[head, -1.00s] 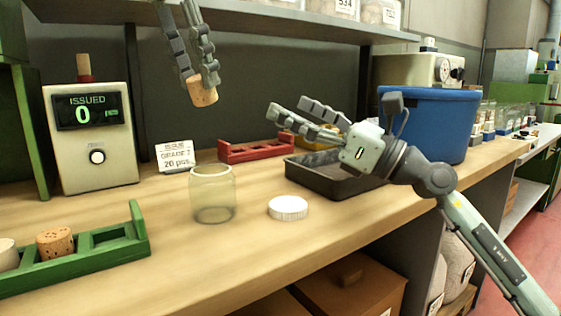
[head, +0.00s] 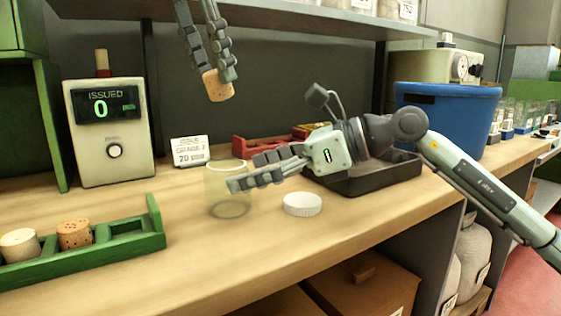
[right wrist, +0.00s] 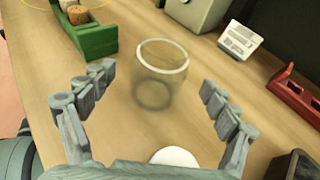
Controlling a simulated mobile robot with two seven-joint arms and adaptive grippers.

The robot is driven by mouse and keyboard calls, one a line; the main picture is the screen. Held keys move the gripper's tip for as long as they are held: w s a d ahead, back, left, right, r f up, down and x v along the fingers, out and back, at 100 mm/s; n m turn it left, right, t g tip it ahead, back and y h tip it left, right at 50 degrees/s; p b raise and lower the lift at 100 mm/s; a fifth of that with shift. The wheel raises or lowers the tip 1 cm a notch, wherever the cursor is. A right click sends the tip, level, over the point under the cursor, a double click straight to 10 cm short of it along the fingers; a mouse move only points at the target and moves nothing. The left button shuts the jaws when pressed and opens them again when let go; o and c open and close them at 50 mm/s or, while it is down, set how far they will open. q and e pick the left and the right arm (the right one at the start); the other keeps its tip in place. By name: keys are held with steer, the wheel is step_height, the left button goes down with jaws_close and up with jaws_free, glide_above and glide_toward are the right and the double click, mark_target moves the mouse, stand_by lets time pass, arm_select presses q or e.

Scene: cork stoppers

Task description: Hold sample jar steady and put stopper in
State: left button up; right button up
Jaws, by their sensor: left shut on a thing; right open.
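The sample jar (head: 226,187) is clear glass, open at the top, and stands upright on the bench. It also shows in the right wrist view (right wrist: 160,75). My left gripper (head: 219,80) is shut on a cork stopper (head: 218,86) and holds it in the air above the jar, high over its mouth. My right gripper (head: 245,172) is open and level with the jar. In the head view its fingers overlap the jar's right side. In the right wrist view its fingers (right wrist: 160,92) lie either side of the jar's near part, with a gap on both sides.
A white lid (head: 302,204) lies right of the jar. A green rack (head: 120,246) with two stoppers stands front left. A black tray (head: 375,178), red rack (head: 262,146), blue bin (head: 450,115), card (head: 190,150) and counter box (head: 110,150) stand around. The front bench is clear.

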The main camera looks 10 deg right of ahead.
steer(key=shift+x, duration=2.3)
steer(key=c, duration=1.4)
arm_select(q)
step_height(320, 180, down, 10)
arm_select(e)
steer(key=shift+c, duration=0.2)
arm_select(q)
steer(key=o, duration=0.8)
steer(key=shift+f, duration=0.15)
steer(key=v, duration=1.2)
